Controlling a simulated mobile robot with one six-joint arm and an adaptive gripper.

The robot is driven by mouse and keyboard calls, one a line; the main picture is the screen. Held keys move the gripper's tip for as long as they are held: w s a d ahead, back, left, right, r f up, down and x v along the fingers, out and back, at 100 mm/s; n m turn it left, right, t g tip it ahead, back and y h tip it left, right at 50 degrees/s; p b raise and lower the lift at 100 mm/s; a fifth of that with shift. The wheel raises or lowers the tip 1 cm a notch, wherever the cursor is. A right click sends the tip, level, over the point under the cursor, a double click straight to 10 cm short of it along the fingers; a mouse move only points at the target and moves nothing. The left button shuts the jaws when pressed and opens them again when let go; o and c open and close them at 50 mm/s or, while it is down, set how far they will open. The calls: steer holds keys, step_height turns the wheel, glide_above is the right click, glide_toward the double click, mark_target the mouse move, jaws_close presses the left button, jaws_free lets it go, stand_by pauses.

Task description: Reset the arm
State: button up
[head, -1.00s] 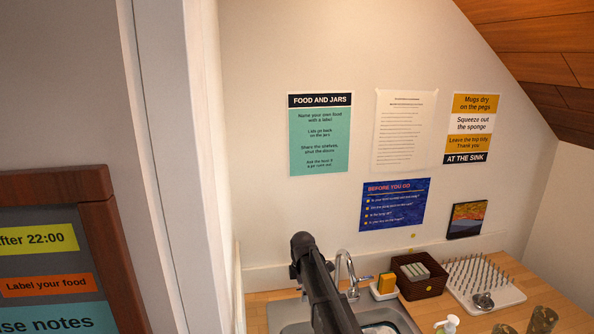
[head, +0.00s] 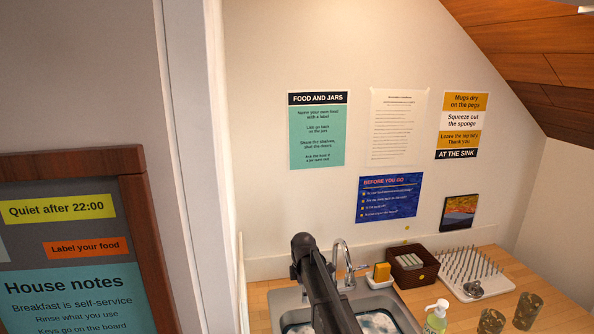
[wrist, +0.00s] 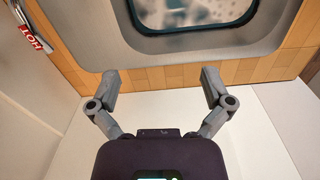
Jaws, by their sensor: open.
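My gripper (wrist: 161,88) is open and empty in the wrist view, its two grey fingers spread wide apart. Beyond the fingertips are the edge of the wooden counter (wrist: 180,75) and the sink (wrist: 105,35) with soapy water in it. In the head view my dark arm rises in front of the sink (head: 290,305), and the gripper itself does not show there. Nothing is held, and the fingers appear clear of the counter.
A tap (head: 347,262) stands behind the sink. A sponge (head: 382,272), a brown basket (head: 412,275), a peg rack (head: 474,290), a soap bottle (head: 436,318) and two cups, one here (head: 527,310), stand to its right. A framed notice board (head: 70,265) is at left.

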steer(key=s+d+f+m+b, duration=0.2)
steer(key=s+d+m, duration=0.5)
steer(key=s, duration=0.5)
steer(key=s+d+f+m+b, duration=0.1)
steer(key=s+d+f+m, duration=0.1)
steer(key=s+d+m, duration=0.6)
steer(key=s+m, duration=0.4)
steer(key=s, duration=0.1)
steer(key=shift+s+d+b, duration=0.2)
steer(key=shift+b, duration=0.15)
